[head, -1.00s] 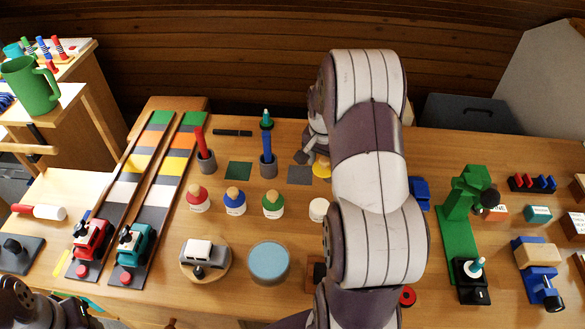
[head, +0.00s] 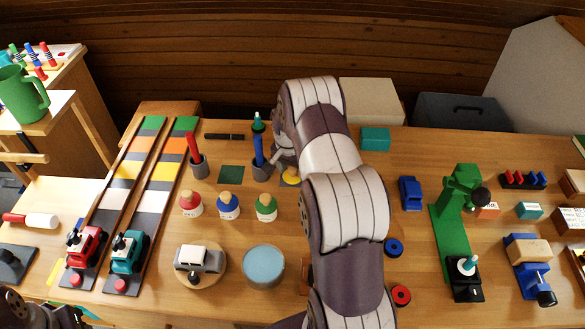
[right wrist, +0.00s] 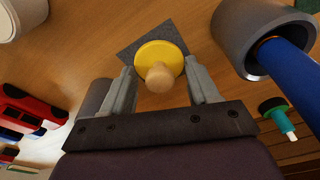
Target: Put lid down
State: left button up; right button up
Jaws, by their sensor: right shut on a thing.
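The lid, a yellow disc with a round wooden knob, shows in the right wrist view (right wrist: 172,51) between the two fingers of my right gripper (right wrist: 162,82). The fingers are shut on its opposite edges, with the knob between them. The lid lies over a dark grey square (right wrist: 146,34); I cannot tell whether it touches it. In the head view only part of the yellow lid (head: 290,178) shows beside my right arm, and the gripper is mostly hidden. My left gripper is not visible; only a dark part of my left arm shows at the bottom left.
A grey cup (head: 262,173) with a blue-handled tool stands close left of the lid. Red, blue and green jars (head: 228,207) with wooden knobs stand nearer. A white pot (right wrist: 12,18) shows in the wrist view.

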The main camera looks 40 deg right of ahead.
aim_at(290, 180)
jog(key=o, duration=1)
jog(key=shift+f, duration=0.15)
jog(key=shift+r, duration=0.45)
notch_tip(290, 180, up, 11)
jog(key=a, duration=0.2)
jog(key=s+a+n, duration=0.4)
jog(key=s+a, duration=0.2)
jog(key=s+a+r+n+y, duration=0.1)
jog(key=s+a+n, duration=0.3)
jog(key=s+a, duration=0.2)
jog(key=s+a+n, duration=0.4)
jog(key=s+a, duration=0.2)
jog(key=a, duration=0.2)
jog(key=shift+s+a+r+n+t+y, duration=0.1)
jog(key=shift+s+r+n+t+y, duration=0.2)
jog(key=shift+r+n, duration=0.1)
